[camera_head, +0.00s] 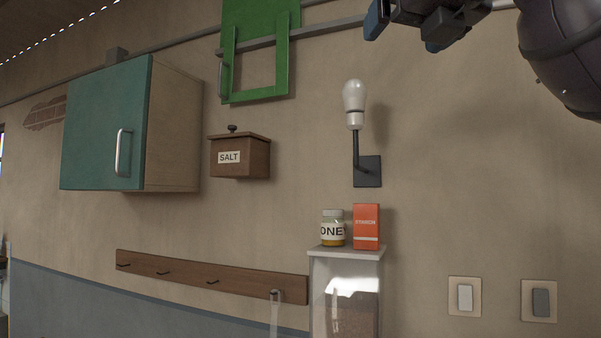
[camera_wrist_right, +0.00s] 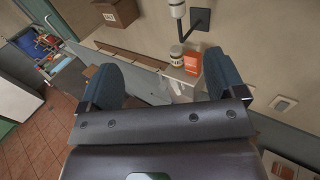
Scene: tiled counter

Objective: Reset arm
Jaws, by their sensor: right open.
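My right gripper (camera_head: 409,28) shows at the top right of the head view, high in front of the wall, with its arm coming in from the right edge. In the right wrist view its two blue-grey fingers (camera_wrist_right: 160,88) stand wide apart with nothing between them. The gripper is open and touches nothing that I can see. My left gripper is in neither view.
A white bulb (camera_head: 354,98) on a wall bracket is below my right gripper. A honey jar (camera_head: 333,230) and an orange box (camera_head: 366,227) stand on a dispenser. A teal cabinet (camera_head: 104,128), salt box (camera_head: 240,157), green frame (camera_head: 284,62) and switches (camera_head: 465,297) are on the wall.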

